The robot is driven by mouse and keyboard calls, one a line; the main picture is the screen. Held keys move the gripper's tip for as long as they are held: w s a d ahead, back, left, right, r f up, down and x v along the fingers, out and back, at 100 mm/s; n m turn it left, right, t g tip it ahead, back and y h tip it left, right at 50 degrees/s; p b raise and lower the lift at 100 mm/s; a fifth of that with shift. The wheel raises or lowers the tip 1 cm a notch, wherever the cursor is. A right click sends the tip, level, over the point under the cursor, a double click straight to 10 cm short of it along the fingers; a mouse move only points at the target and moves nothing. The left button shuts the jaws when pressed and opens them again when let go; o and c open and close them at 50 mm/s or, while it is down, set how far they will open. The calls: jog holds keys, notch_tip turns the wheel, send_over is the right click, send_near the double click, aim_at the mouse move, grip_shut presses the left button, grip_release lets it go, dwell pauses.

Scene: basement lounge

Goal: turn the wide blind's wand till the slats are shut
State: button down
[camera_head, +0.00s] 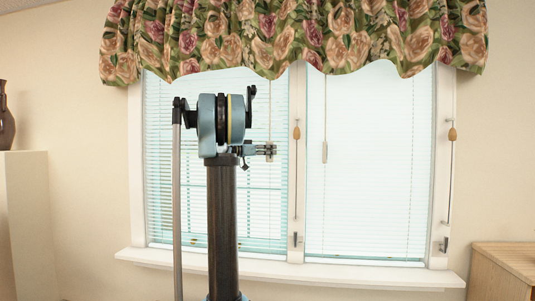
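The left blind (263,215) looks slightly wider than the right one. Thin darker lines show between its slats, so they look at least partly open. A thin wand (269,120) hangs near its right side, and its lower end is at my gripper (270,150). My gripper is small and dark in this view, pointing right in front of the left blind. I cannot tell whether its fingers touch the wand or are closed on it. My arm hides part of the blind's left half.
The right blind (380,170) looks paler and has its own wand (324,152). Cords with wooden tassels (297,132) hang on the window frame. A floral valance (300,35) covers the top. The sill (350,275) juts out below. A wooden cabinet (505,268) stands at the right.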

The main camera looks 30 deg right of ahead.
jog(key=shift+w+n+t, duration=0.1)
jog(key=shift+n+t, duration=0.2)
jog(key=shift+t, duration=0.2)
jog(key=n+t+y, duration=0.1)
jog(key=n+t, duration=0.3)
jog(key=t, duration=0.2)
jog(key=shift+n+t+y, duration=0.9)
jog(key=shift+n+t, duration=0.2)
jog(key=shift+t, duration=0.5)
jog(key=shift+w+r, duration=0.1)
jog(key=shift+a, duration=0.1)
jog(key=c, duration=1.8)
grip_release()
jog(key=shift+w, duration=0.1)
jog(key=shift+c, duration=0.2)
jog(key=shift+s, duration=0.2)
